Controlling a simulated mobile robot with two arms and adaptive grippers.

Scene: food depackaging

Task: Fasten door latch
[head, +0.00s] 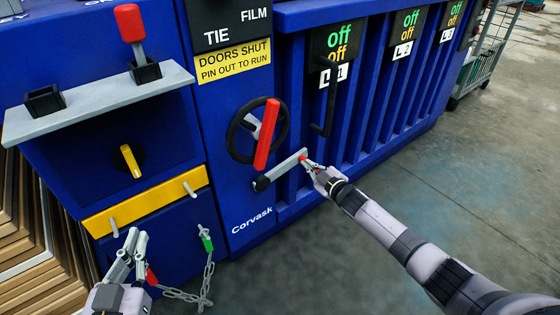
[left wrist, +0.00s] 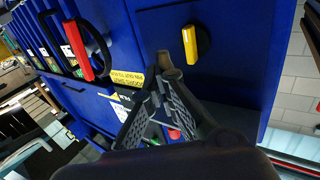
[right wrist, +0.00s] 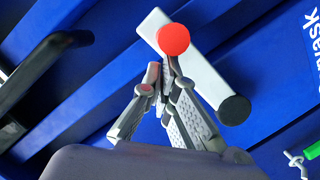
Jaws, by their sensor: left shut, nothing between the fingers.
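The door latch, a grey bar (head: 285,170) with a black round end and a red knob (head: 303,157), sits below the black handwheel on the blue machine front. It slants up to the right in the head view. The bar (right wrist: 190,62) and red knob (right wrist: 172,40) also show in the right wrist view. My right gripper (head: 312,165) is at the knob, its fingertips close together just beside it. I cannot tell whether they grip it. My left gripper (head: 136,236) is shut and empty, low in front of the yellow bar.
The handwheel (head: 242,132) has a red grip (head: 267,134). A black door handle (head: 328,100) stands to its right. A red lever (head: 130,25) rises from the grey shelf (head: 95,100). A chain (head: 208,275) with a green tag (head: 207,242) hangs near my left gripper. Open floor lies at right.

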